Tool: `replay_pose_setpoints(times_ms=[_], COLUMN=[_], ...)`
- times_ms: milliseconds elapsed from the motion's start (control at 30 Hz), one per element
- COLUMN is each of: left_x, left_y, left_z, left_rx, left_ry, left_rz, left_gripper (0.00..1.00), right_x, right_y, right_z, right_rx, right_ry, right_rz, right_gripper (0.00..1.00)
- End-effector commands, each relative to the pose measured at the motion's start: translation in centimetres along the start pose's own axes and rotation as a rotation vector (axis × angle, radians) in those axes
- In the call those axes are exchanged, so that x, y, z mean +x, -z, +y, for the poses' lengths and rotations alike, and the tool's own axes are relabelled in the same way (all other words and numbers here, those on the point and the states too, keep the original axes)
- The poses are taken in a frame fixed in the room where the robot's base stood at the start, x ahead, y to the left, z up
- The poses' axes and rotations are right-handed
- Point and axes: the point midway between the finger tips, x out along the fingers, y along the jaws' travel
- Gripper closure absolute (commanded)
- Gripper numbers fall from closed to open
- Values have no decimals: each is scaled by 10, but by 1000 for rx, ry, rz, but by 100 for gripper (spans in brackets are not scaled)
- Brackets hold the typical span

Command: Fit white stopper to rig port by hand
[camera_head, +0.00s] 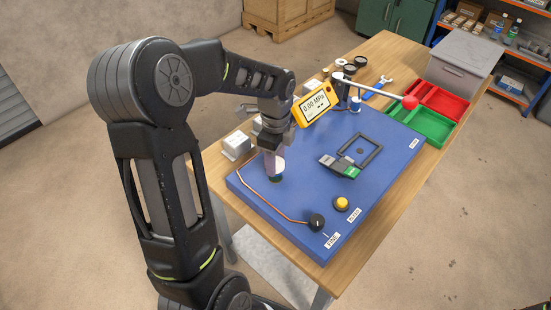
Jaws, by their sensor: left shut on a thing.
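My left gripper (271,154) comes down from above, at the left part of the blue rig board (300,203). It is shut on a white piece, likely the white stopper (279,166), which is partly hidden by the fingers. Just below the white piece is a small dark green round part (276,179) on the board, which may be the rig port. I cannot tell whether the two touch. My right gripper is not in view.
A yellow gauge (315,104) reading 0.00 MPa stands behind the gripper. A copper pipe (262,196) runs to a black knob (317,221), near a yellow button (341,203). A red-tipped lever (409,102), green tray (433,126) and grey bin (463,62) are at right.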

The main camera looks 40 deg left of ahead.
Motion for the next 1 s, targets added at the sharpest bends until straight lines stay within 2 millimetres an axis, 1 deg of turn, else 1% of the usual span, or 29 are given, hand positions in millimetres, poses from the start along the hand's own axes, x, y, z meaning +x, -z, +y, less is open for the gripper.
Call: replay_pose_setpoints(times_ms=[67, 100, 367, 600, 667, 767, 867, 1000], left_x=[1, 1, 1, 0, 0, 0, 0, 0], left_y=[0, 0, 0, 0, 0, 1, 1, 1], left_z=[1, 1, 0, 0, 0, 0, 0, 0], left_rx=[-1, -2, -4, -8, -44, -231, -545, -1014], left_ry=[-3, -3, -2, -1, -1, 0, 0, 0], left_rz=[0, 0, 0, 0, 0, 0, 0, 0], left_gripper=[100, 53, 32, 31, 31, 31, 31, 31], right_x=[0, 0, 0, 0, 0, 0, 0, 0], right_y=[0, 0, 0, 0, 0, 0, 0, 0], right_z=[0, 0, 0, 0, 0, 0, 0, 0], right_rx=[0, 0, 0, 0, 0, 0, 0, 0], right_ry=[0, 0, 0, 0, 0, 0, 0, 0], right_rz=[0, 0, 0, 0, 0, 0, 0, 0], right_gripper=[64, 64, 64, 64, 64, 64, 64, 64])
